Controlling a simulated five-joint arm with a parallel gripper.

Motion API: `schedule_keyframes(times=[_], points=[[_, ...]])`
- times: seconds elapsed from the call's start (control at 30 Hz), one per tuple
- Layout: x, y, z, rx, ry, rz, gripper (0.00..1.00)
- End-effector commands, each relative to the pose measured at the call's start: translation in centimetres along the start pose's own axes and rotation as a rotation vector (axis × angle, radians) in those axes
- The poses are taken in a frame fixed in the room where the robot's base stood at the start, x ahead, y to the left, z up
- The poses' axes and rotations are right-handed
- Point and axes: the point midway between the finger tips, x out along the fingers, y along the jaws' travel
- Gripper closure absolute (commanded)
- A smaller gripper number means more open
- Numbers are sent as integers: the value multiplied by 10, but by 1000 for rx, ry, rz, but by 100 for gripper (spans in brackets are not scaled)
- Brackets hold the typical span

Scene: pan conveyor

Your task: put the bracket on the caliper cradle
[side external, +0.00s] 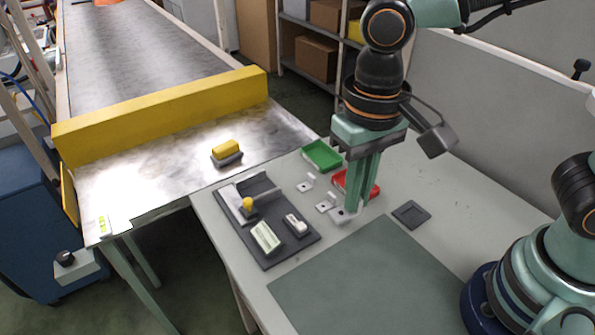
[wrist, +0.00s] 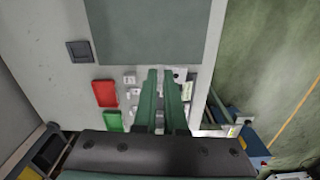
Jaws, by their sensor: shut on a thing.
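My gripper (side external: 352,207) points straight down low over the work table, right of the fixture board. It is shut on a small pale bracket (side external: 340,215), which shows at the fingertips close to the table; I cannot tell if it touches the surface. In the wrist view my gripper's two fingers (wrist: 166,73) reach toward the board and partly hide the held bracket. On the dark board, a grey channel-shaped fixture with a yellow knob (side external: 248,204), a pale labelled block (side external: 266,237) and a small white piece on a dark block (side external: 295,224) stand. I cannot tell which is the caliper cradle.
Two loose brackets (side external: 306,184) (side external: 325,204) lie left of my gripper. A green tray (side external: 322,155) and a red tray (side external: 371,188) stand behind. A dark square recessed pad (side external: 411,214) lies right. The green-grey mat (side external: 365,285) is bare. A yellow barrier (side external: 165,115) crosses the conveyor.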

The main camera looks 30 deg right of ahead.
Motion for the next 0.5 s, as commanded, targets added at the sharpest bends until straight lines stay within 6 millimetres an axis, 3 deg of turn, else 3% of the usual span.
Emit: schedule_keyframes(times=[0.17,0.27,0.5], points=[[-15,-2,-5,0,1,-1,100],[-22,-8,-17,-3,0,0,100],[-37,-28,-76,-22,-2,1,100]])
